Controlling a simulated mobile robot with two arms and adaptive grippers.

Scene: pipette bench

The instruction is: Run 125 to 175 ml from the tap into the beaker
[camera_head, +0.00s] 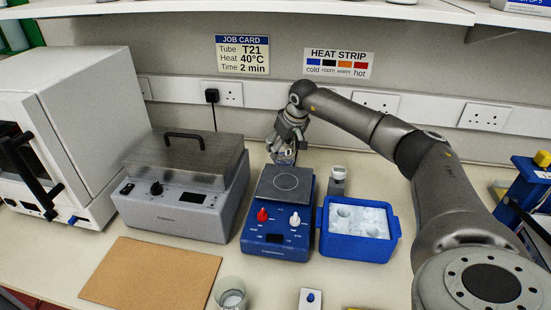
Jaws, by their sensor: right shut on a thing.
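My right gripper (286,143) reaches in from the right, over the area just behind the blue hotplate stirrer (275,246). It is shut on a small clear glass vessel (283,157), which looks like the beaker. The fingers and the hotplate's back edge partly cover this vessel. I cannot tell whether it touches the bench or how much liquid it holds. No tap is in view. My left gripper is not in view.
A grey lidded water bath (180,215) stands left of the hotplate, and a blue ice tray (360,252) stands right of it. A white oven-like box (95,95) fills the left.

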